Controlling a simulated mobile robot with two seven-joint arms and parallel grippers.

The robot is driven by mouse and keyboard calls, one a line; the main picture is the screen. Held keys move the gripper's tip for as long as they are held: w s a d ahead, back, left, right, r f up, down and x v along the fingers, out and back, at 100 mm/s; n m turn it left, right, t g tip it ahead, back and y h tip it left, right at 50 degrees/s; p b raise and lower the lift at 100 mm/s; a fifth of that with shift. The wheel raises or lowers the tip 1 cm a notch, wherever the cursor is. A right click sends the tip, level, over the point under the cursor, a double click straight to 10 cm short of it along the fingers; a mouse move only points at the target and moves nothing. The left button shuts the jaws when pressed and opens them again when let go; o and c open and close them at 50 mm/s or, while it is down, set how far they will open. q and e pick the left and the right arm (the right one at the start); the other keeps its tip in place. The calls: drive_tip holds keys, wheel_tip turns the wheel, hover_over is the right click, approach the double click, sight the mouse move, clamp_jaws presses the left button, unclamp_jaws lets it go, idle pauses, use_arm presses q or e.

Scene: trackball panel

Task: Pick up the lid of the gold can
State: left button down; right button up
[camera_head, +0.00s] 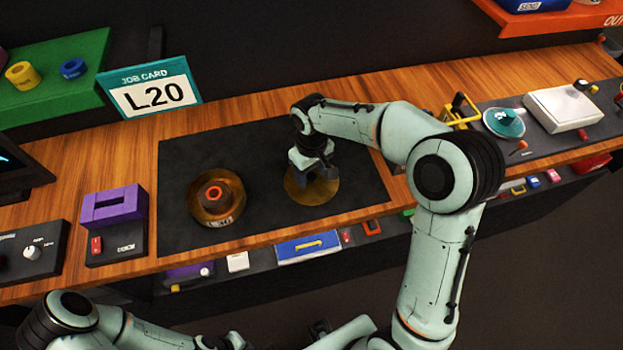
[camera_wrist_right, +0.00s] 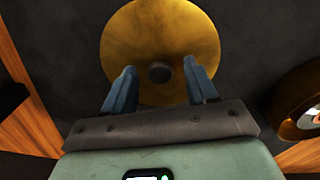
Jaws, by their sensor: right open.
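The gold lid (camera_head: 318,191) is a round disc lying flat on the dark mat. In the right wrist view, the lid (camera_wrist_right: 150,25) has a small dark knob (camera_wrist_right: 159,72) at its middle. My right gripper (camera_head: 313,172) points down over the lid. In the wrist view its fingers (camera_wrist_right: 159,66) are open, one on each side of the knob, with gaps between. The open gold can (camera_head: 205,212) stands on the mat to the left, with a reddish ring-shaped part in it. My left arm is low at the left; its gripper (camera_head: 225,342) is cut off by the bottom edge.
The dark mat (camera_head: 270,150) has free room around can and lid. A purple block (camera_head: 113,208) stands left of it. A job card (camera_head: 150,95) reading L20 stands behind. A teal-lidded dish (camera_head: 504,123) and a white box (camera_head: 562,108) are at the right.

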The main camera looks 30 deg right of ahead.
clamp_jaws()
drive_tip(key=shift+r, duration=0.1)
